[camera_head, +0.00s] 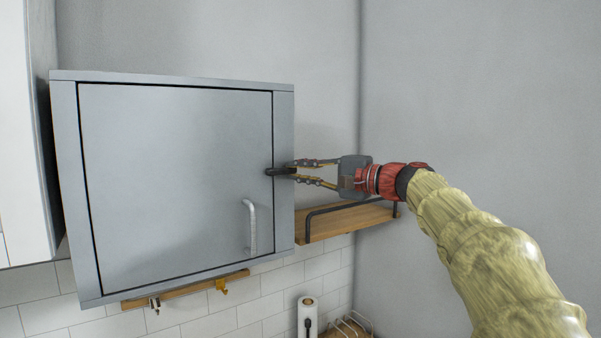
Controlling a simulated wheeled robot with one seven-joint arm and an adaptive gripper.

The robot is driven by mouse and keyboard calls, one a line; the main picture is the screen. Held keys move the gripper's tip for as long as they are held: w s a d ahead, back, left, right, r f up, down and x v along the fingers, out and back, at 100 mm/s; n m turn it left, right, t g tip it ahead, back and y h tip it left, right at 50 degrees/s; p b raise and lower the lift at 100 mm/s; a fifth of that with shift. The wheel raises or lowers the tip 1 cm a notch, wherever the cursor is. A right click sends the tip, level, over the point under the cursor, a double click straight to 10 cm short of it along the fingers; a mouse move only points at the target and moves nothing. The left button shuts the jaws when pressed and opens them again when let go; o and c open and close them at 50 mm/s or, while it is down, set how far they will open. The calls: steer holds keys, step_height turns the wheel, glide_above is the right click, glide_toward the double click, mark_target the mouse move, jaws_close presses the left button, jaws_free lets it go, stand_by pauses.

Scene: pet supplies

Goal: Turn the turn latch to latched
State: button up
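A grey metal cabinet (283,225) hangs on the wall, and its door (170,180) looks closed in its frame. A small dark turn latch (280,171) lies roughly horizontal across the gap between the door's right edge and the frame. My gripper (292,171) comes from the right with its two fingers apart, one above and one below the latch's right end. I cannot tell whether the fingertips touch the latch. A pale bar handle (251,227) stands upright on the door's lower right.
A wooden shelf with a dark rail (345,220) is below my gripper, right of the cabinet. A wooden hook rail (187,289) is under the cabinet. A paper roll (307,318) and wire basket (347,327) stand lower down. A white cabinet (22,130) is at left.

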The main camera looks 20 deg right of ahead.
steer(key=o, duration=0.5)
steer(key=shift+d, duration=0.1)
steer(key=v, duration=1.1)
steer(key=shift+s+d+f, duration=0.1)
steer(key=shift+s+d, duration=0.15)
steer(key=shift+s, duration=0.05)
steer(key=shift+d, duration=0.1)
